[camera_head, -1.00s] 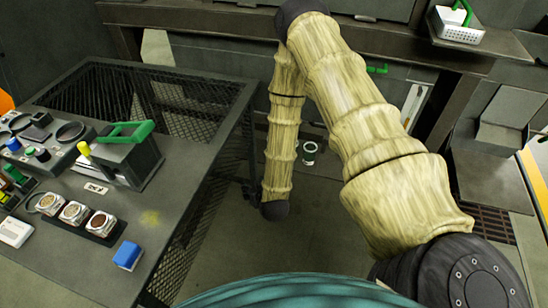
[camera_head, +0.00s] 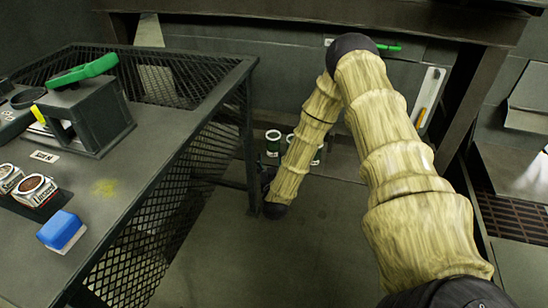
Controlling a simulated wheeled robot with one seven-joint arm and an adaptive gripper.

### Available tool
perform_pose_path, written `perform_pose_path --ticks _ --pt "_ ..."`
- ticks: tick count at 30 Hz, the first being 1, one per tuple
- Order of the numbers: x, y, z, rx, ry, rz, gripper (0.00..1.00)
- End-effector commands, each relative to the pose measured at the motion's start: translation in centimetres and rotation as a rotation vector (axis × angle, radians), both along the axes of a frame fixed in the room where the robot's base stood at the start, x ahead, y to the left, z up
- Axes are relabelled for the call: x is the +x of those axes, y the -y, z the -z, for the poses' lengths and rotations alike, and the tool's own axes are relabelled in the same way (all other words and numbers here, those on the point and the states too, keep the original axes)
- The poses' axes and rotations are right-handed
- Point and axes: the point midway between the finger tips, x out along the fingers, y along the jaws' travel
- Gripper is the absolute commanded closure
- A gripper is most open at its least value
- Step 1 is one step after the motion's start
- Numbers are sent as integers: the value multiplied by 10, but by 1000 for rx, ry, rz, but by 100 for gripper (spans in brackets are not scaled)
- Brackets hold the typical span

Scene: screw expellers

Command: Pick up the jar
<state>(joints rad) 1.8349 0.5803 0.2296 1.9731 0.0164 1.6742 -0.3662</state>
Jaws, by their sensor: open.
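Two small jars with pale labels and brown contents stand on the dark table at the left: one jar (camera_head: 36,190) in full view, another jar (camera_head: 8,178) cut by the left edge. Which jar the task means, I cannot tell. My arm rises from the lower right, bends at a black elbow and hangs down to a dark wrist joint, right of the table and apart from the jars. My gripper's fingers do not show.
The table (camera_head: 125,165) has mesh sides. A blue block (camera_head: 61,231) and a green-handled device (camera_head: 88,110) stand near the jars. Several green-and-white containers, including one container (camera_head: 273,143), stand low behind my forearm. The floor (camera_head: 330,245) between table and arm is clear.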

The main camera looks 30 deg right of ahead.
Motion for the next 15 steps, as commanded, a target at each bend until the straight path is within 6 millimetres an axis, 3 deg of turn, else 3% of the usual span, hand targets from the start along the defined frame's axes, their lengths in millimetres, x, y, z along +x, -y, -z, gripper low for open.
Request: perform_pose_path --ticks 1,8,15 --pt "2 6 9 -8 16 14 45" --pt "7 20 9 -30 55 46 45" --pt "32 36 9 -31 60 49 45"
